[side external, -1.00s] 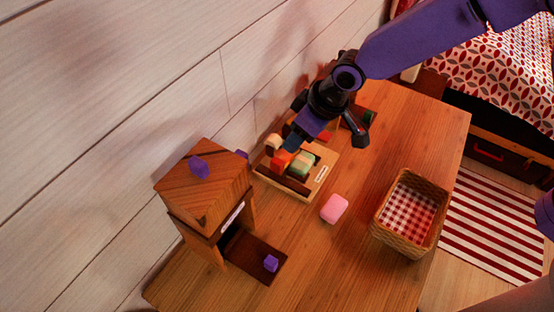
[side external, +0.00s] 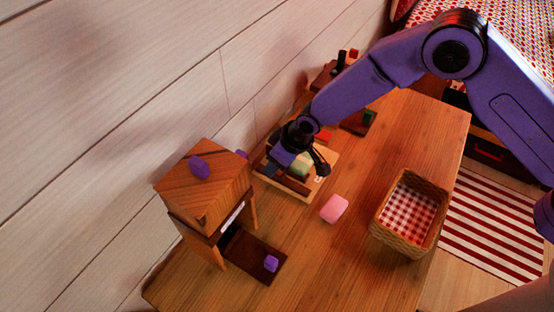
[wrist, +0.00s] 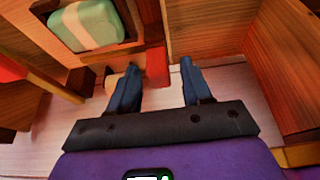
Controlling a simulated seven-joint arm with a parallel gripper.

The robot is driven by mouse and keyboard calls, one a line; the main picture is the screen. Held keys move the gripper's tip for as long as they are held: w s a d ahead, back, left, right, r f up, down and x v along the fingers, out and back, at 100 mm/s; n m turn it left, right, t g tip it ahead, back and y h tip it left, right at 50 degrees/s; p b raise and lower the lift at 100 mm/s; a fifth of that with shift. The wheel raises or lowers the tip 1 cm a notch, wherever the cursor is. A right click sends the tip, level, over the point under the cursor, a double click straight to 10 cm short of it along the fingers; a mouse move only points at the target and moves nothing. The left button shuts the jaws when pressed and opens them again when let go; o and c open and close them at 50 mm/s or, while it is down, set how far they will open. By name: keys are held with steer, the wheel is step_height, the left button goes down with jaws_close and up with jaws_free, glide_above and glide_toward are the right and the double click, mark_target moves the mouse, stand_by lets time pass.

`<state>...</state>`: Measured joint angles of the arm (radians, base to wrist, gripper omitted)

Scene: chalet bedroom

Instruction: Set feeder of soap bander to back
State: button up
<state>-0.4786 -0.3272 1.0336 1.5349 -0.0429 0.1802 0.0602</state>
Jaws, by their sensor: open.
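A wooden tower (side external: 203,187) stands at the left of the table by the wall. It has a purple knob (side external: 200,168) on top, another purple piece (side external: 241,154) behind it, and a dark sliding plate (side external: 245,252) in front with a purple knob (side external: 271,263). Its label is too small to read, so I cannot tell whether it is the soap bander. My gripper (side external: 300,164) is open above the soap tray (side external: 312,190), right of the tower, and hides part of it. In the wrist view, the open fingers (wrist: 158,84) have nothing between them; a green soap (wrist: 87,25) lies beyond.
A pink soap (side external: 334,208) lies on the bare table. A wicker basket (side external: 377,226) with checked lining stands at the right. The wrist view shows a red piece (wrist: 157,66) and wooden walls (wrist: 282,75) close by.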

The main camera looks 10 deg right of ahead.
steer(key=shift+f, duration=0.25)
jaws_close()
steer(key=shift+w+a, duration=1.75)
steer(key=shift+w, duration=0.05)
steer(key=shift+r, duration=0.1)
jaws_free()
steer(key=shift+a, duration=0.1)
